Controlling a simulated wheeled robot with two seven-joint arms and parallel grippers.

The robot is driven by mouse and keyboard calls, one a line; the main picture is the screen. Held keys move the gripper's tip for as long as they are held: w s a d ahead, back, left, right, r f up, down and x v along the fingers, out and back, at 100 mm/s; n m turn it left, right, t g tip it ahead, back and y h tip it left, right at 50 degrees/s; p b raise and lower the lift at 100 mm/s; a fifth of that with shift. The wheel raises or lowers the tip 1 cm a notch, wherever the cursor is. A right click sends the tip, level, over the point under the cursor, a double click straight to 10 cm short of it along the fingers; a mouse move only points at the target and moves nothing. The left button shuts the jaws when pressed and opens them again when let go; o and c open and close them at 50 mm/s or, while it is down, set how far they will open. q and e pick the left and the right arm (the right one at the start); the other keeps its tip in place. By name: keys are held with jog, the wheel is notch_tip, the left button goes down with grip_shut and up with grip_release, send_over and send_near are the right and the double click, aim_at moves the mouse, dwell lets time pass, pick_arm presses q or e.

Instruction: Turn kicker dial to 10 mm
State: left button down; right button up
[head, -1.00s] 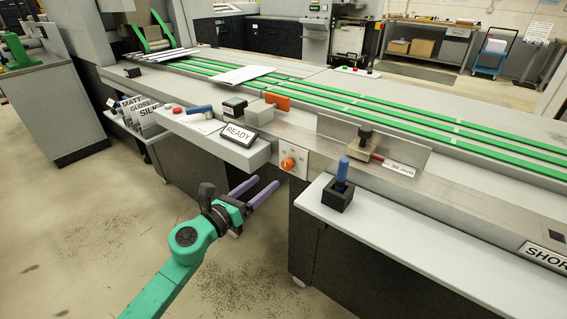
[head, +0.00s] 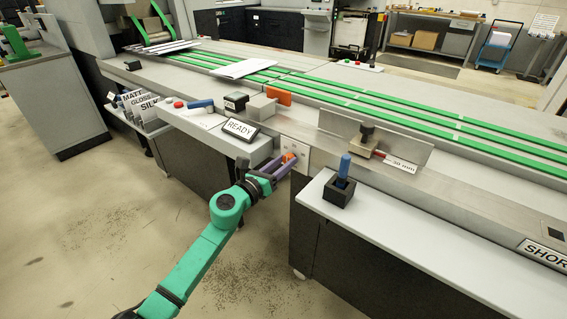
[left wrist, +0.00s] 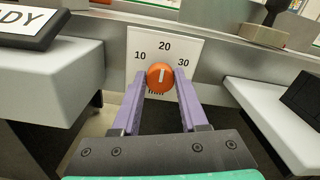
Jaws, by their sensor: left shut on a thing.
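The orange kicker dial (head: 290,157) sits on a white plate on the machine's front side. In the left wrist view the dial (left wrist: 160,76) has a white mark pointing straight up at 20. The plate (left wrist: 150,40) reads 10 on the left, 20 on top and 30 on the right. My left gripper (head: 282,165) has its purple fingers on either side of the dial and is shut on it. The fingers (left wrist: 161,80) cover part of the plate beside the dial. My right gripper is not in view.
A READY display (head: 240,129) stands on the ledge left of the dial. A white shelf (head: 400,235) with a blue-handled tool (head: 344,167) in a black block lies to the right. A gap separates ledge and shelf below the dial. Green belts (head: 370,110) run behind.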

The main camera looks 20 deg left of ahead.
pick_arm(q)
jog(key=shift+n, duration=0.7)
jog(key=n+p, duration=0.1)
jog(key=n, duration=0.3)
jog(key=shift+n+p, duration=0.4)
jog(key=n+p, duration=0.1)
jog(key=n, duration=0.3)
jog(key=shift+a+f+n, duration=0.1)
jog(key=shift+f+n, duration=0.05)
jog(key=shift+n, duration=0.15)
jog(key=shift+n+p, duration=0.3)
jog(key=shift+n, duration=0.3)
jog(key=shift+c, duration=2.2)
grip_release()
